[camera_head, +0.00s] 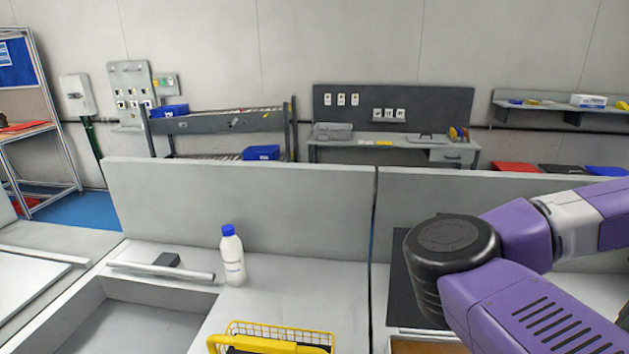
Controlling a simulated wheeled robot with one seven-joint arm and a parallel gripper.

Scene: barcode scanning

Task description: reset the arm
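My purple and white arm with a black joint shows at the right of the head view, folded in front of the right-hand counter. My gripper is out of the frame, so its fingers and anything in them cannot be seen. A white bottle with a blue cap (233,258) stands upright on the grey counter (300,292). No part of my arm touches the bottle in view.
A yellow wire basket (275,338) with a black part is at the bottom edge. A small black scanner-like block (167,260) lies by a grey bar left of the bottle. A low grey partition (240,205) runs behind. A recess (125,325) opens at lower left.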

